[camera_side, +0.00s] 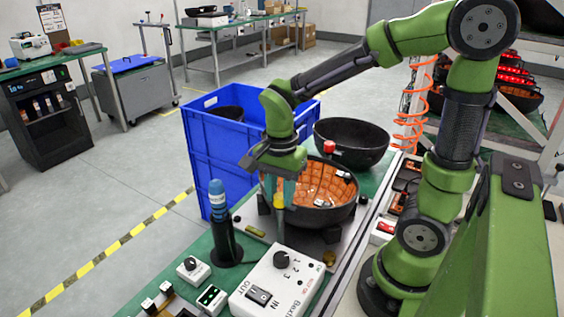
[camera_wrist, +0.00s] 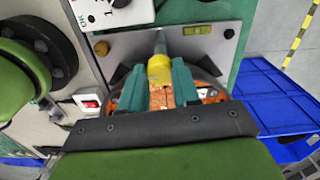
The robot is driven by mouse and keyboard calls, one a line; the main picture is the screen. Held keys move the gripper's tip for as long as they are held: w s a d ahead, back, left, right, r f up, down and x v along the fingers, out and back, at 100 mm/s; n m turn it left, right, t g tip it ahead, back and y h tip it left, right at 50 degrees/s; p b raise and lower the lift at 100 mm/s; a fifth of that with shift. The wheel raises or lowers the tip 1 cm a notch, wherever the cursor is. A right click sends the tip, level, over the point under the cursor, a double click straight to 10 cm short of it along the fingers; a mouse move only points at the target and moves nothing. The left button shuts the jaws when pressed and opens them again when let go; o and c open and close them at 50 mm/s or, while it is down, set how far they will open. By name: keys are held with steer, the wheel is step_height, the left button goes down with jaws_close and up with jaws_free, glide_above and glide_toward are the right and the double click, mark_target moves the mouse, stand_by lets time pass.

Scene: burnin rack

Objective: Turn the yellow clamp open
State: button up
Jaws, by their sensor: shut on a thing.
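The yellow clamp (camera_side: 279,201) stands upright at the near left edge of the round black bowl with orange tiles (camera_side: 318,181). My gripper (camera_side: 279,184) points down over it, with its teal fingers on either side of the clamp's upper part. In the wrist view, the yellow clamp (camera_wrist: 159,70) shows between the two teal fingertips (camera_wrist: 160,84), and my gripper is shut on it. A grey rod runs from the clamp toward the top of that view. My fingers hide part of the clamp and the bowl.
A blue crate (camera_side: 205,150) stands behind and left of my gripper. A second black bowl (camera_side: 352,143) sits behind the tiled one. A blue-topped black post (camera_side: 219,215) stands close on the left. A white control box with a knob (camera_side: 278,284) lies in front.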

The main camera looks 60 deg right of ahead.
steer(key=shift+r, duration=0.1)
stand_by(0.4)
steer(key=o, duration=1.1)
steer(key=shift+c, duration=0.2)
step_height(320, 180, up, 17)
steer(key=n+t+y, duration=0.2)
steer(key=n+t, duration=0.5)
steer(key=n, duration=0.6)
glide_toward(277, 196)
steer(key=a+r, duration=0.3)
steer(key=shift+w+a+r, duration=0.1)
steer(key=shift+w+a, duration=0.2)
steer(key=shift+w, duration=0.05)
